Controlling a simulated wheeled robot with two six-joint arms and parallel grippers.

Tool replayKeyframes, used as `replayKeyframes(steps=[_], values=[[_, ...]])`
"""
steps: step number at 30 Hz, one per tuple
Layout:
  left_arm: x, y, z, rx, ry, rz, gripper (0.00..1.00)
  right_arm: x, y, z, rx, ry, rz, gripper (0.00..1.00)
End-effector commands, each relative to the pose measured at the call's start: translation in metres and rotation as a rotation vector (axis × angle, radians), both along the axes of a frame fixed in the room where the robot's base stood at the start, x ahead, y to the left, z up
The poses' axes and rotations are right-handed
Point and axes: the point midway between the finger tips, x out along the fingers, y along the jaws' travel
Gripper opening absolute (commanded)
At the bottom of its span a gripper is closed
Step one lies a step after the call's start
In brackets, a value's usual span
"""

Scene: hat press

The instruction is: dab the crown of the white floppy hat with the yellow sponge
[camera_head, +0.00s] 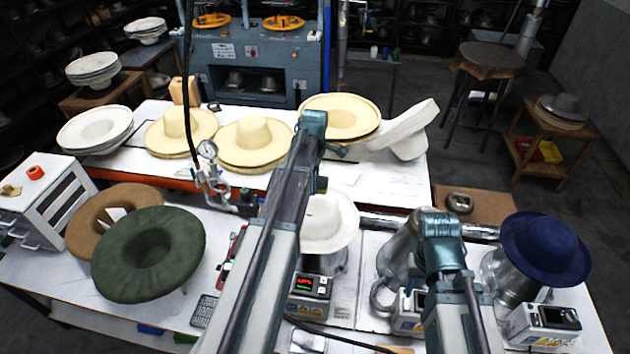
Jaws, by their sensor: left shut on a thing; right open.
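A white hat (338,222) with a wide brim sits on a metal form at the middle of the front table. My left arm hides its left side and part of its crown. My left gripper (321,185) is just above the crown, mostly hidden behind my forearm. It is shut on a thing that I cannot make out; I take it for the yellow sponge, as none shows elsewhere. I cannot tell whether it touches the hat. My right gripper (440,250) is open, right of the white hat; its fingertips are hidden.
A navy hat (545,250) sits on a form at the right. Green (150,255) and brown (95,215) hats lie at the left. Straw hats (250,143) and another white hat (408,130), tilted, are on the back table. A gauge (207,150) and a control box (309,288) stand near my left arm.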

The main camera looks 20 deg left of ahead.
Motion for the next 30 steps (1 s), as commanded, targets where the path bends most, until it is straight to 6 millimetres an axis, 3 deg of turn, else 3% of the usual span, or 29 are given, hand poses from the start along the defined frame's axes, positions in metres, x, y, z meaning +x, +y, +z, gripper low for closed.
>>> replayKeyframes(steps=[30], values=[[0.0, 0.0, -0.039, 0.0, 0.0, 0.0, 0.22, 0.0, 0.0, -0.039, -0.001, 0.001, 0.023, 0.5]])
